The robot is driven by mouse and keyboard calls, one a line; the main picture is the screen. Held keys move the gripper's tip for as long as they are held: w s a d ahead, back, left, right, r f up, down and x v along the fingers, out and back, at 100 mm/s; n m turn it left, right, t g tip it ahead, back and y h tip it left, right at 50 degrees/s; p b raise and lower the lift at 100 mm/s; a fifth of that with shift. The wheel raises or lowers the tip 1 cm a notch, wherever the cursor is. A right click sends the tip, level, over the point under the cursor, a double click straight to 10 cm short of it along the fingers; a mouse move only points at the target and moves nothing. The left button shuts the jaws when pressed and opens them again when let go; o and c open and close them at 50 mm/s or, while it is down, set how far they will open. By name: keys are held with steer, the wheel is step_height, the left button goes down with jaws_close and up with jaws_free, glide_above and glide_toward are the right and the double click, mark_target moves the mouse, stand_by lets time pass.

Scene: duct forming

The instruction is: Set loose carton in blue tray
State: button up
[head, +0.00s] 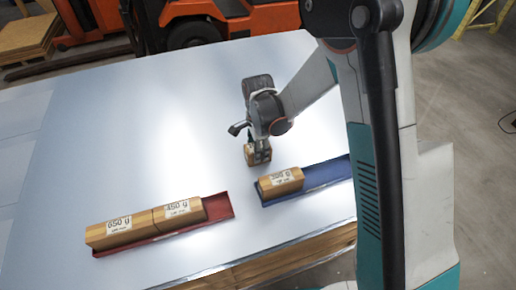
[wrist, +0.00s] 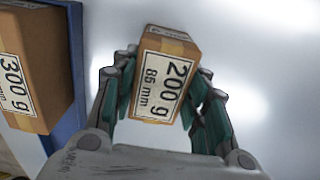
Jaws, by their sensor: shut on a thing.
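The loose carton (wrist: 163,75), brown with a white label reading 200 g, 85 mm, is between the fingers of my gripper (wrist: 160,95) in the wrist view. My gripper is shut on it. In the head view the carton (head: 258,157) is under my gripper, just behind the blue tray (head: 325,174); I cannot tell whether it touches the table. A 300 g carton (wrist: 33,65) sits in the blue tray at the left of the wrist view. In the head view this carton (head: 281,182) fills the tray's left part. The tray's right part is empty where visible; my arm hides its far right end.
A red tray (head: 222,207) at the front left holds a 650 g carton (head: 117,229) and a 450 g carton (head: 180,212). The shiny metal table (head: 130,120) is clear behind the trays. An orange forklift (head: 200,22) stands beyond the table.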

steer(key=shift+r, duration=0.1)
step_height(320, 180, up, 9)
steer(key=p, duration=0.5)
steer(key=shift+p, duration=0.3)
